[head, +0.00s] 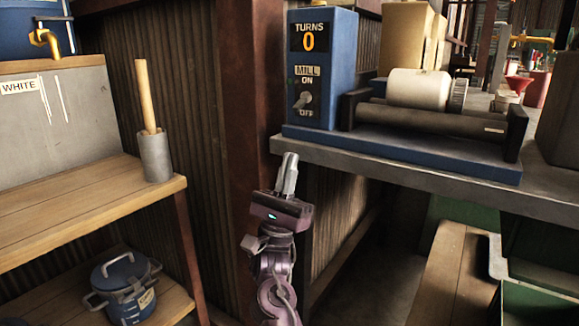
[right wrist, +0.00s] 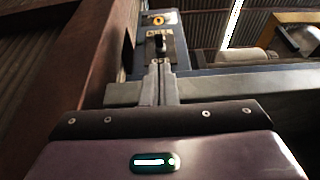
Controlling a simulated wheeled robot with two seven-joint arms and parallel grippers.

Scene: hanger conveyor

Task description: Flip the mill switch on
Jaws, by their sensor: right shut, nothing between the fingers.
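The mill switch (head: 302,100) is a small toggle lever between the ON and OFF labels on the front of the blue control box (head: 322,60). Its exact tilt is hard to tell. It also shows in the right wrist view as a dark lever (right wrist: 159,42). The box's display reads TURNS 0. My right gripper (head: 289,162) is shut and empty, pointing up in front of the bench edge, below the switch and apart from it. In the right wrist view its fingertips (right wrist: 160,66) lie just under the switch in the picture. My left gripper is out of view.
The blue mill base with a white jar (head: 418,88) on rollers stands right of the box on the grey bench (head: 400,165). A rusty post (head: 248,120) stands left of my gripper. A wooden shelf (head: 80,215) holds a mortar with pestle (head: 155,155).

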